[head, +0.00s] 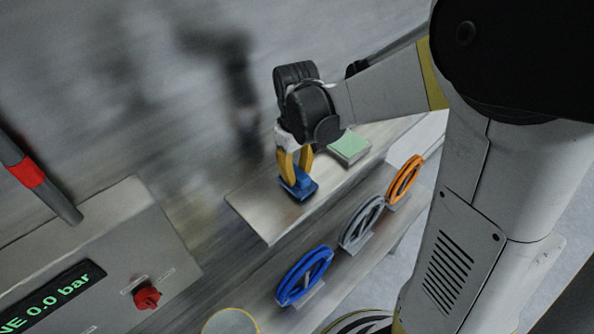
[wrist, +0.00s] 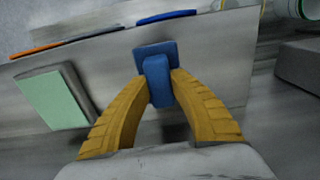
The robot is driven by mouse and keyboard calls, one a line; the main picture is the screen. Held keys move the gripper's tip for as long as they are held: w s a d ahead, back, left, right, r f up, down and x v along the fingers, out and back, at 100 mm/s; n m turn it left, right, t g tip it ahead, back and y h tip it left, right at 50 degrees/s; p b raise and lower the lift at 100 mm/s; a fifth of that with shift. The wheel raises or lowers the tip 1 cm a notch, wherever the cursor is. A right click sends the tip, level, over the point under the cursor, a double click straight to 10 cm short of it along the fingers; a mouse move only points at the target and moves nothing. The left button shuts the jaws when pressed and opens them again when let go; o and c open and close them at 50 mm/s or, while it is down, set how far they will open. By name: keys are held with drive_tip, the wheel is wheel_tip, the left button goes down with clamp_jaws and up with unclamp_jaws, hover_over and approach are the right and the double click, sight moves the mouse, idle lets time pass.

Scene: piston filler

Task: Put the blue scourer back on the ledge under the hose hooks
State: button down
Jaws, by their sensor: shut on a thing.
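The blue scourer (head: 301,188) is between the yellow fingers of my gripper (head: 294,172), over the ledge. In the wrist view the blue scourer (wrist: 156,62) shows a flat pad with a raised grip block, and the fingertips of my gripper (wrist: 158,90) press on both sides of that block.
A green-topped pad (head: 349,147) lies on the ledge to the right of the scourer, and it also shows at left in the wrist view (wrist: 55,97). The ledge's left end is bare. A control box with a red knob (head: 147,295) stands at lower left.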

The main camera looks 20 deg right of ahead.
drive_tip(key=shift+f+b, duration=0.45)
drive_tip(key=c, duration=1.2)
unclamp_jaws()
drive_tip(key=shift+o, duration=0.2)
